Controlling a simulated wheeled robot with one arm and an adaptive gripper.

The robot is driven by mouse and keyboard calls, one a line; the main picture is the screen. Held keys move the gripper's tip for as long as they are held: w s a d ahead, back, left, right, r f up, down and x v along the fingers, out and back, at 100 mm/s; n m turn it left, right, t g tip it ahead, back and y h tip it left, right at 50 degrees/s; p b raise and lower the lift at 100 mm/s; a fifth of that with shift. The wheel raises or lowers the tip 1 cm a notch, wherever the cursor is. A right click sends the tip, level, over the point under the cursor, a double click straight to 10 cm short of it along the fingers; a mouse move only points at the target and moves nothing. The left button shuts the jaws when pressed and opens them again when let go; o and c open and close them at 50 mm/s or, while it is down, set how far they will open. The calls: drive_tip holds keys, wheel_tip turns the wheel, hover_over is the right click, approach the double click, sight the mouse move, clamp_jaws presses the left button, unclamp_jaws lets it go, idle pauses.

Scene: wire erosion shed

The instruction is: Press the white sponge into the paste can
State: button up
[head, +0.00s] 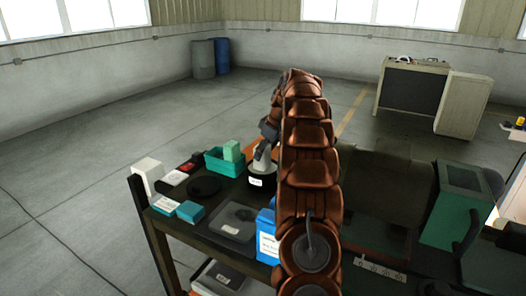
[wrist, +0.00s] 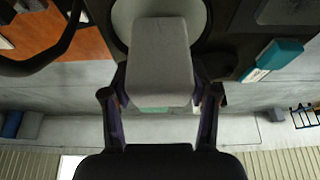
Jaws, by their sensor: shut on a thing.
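My gripper (wrist: 160,105) is shut on the white sponge (wrist: 158,60), a pale grey-white block held between the two fingers in the wrist view. In the head view the sponge (head: 261,158) shows just above the paste can (head: 262,184), a dark can with a white label on the table. In the wrist view the can's pale round inside (wrist: 124,20) lies behind the sponge, which overlaps its mouth. I cannot tell how deep the sponge sits or whether it touches the paste. My arm hides part of the table to the right of the can.
A teal tray (head: 214,167) with a green block (head: 232,151) stands left of the can. A black disc (head: 204,187), teal boxes (head: 190,211), a grey flat case (head: 233,223) and a blue carton (head: 267,245) crowd the table (head: 192,230). A white box (head: 147,174) stands at its left edge.

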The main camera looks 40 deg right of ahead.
drive_tip(key=shift+f+b, duration=0.3)
drive_tip(key=shift+f, duration=0.05)
idle(0.3)
drive_tip(key=shift+r, duration=0.15)
idle(0.5)
drive_tip(key=shift+r+p, duration=1.25)
drive_tip(key=shift+r, duration=2.1)
